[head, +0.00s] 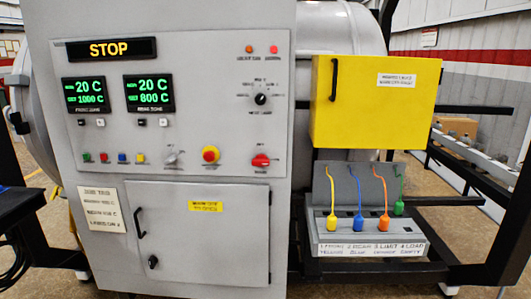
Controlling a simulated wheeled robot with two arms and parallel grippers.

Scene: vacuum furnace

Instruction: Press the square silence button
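The grey control panel (215,100) of the furnace faces me. A row of small buttons sits at its lower left: green (87,157), red (104,157), blue (122,157) and yellow (140,157). Their labels are too small to read, so I cannot tell which one is the silence button. Small dark and light square keys (82,122) sit under the two green-lit displays (84,95). Neither of my grippers is in view, and nothing covers the panel.
A red mushroom button in a yellow collar (211,155), a red rotary switch (261,160) and a black selector knob (260,99) share the panel. A grey cabinet door (200,240) is below. At right are a yellow box (372,115) and colored hooked plugs (358,222).

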